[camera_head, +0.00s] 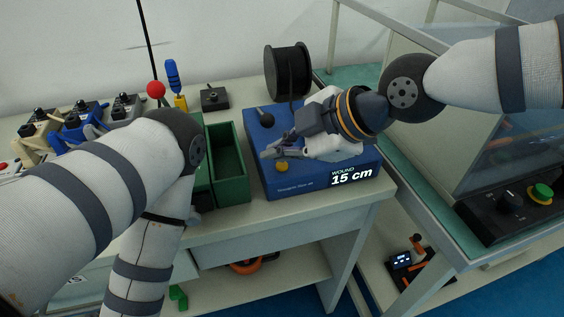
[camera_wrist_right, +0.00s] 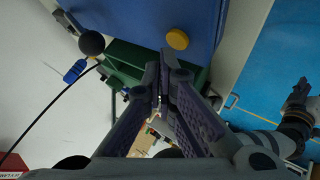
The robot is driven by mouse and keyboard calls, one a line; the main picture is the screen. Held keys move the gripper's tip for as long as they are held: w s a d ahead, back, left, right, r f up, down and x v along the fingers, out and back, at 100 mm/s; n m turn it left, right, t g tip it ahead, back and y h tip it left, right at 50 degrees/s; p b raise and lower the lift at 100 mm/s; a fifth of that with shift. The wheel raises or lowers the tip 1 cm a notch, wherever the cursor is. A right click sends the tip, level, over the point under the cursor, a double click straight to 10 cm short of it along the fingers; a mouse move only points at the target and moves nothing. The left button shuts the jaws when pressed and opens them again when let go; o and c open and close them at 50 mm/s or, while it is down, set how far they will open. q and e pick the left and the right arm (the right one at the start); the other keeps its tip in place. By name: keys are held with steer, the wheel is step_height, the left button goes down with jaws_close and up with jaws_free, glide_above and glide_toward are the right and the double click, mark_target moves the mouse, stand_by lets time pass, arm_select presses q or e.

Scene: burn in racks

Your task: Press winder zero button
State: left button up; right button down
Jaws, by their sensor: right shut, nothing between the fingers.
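The winder is a blue box (camera_head: 314,181) on the bench, its display (camera_head: 351,176) reading "WOUND 15 cm". A round yellow button (camera_head: 281,166) sits on its top near the front left; it also shows in the right wrist view (camera_wrist_right: 177,39). My right gripper (camera_head: 266,154) is shut and empty, its fingertips just above and beside the button. In the wrist view the fingertips (camera_wrist_right: 165,58) appear just below the button; I cannot tell whether they touch it. My left gripper (camera_wrist_right: 301,92) shows small at the wrist view's right edge, its jaws unclear.
Green bins (camera_head: 229,186) stand left of the winder. A black-knobbed crank (camera_head: 267,119) is on its top, and a black spool (camera_head: 288,72) stands behind. A glazed machine is at right.

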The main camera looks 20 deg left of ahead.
mark_target(281, 168)
arm_select(q)
steer(key=shift+s+f, duration=0.1)
arm_select(e)
steer(key=shift+f, duration=0.65)
stand_by(0.6)
arm_select(q)
steer(key=shift+w+r, duration=0.3)
arm_select(e)
steer(key=shift+r, duration=0.85)
steer(key=shift+r+p, duration=0.75)
steer(key=shift+r, duration=1.85)
arm_select(q)
steer(key=shift+w+r+t, duration=0.3)
steer(key=shift+w+r, duration=0.35)
steer(key=shift+d, duration=0.1)
arm_select(e)
steer(key=shift+f, duration=0.1)
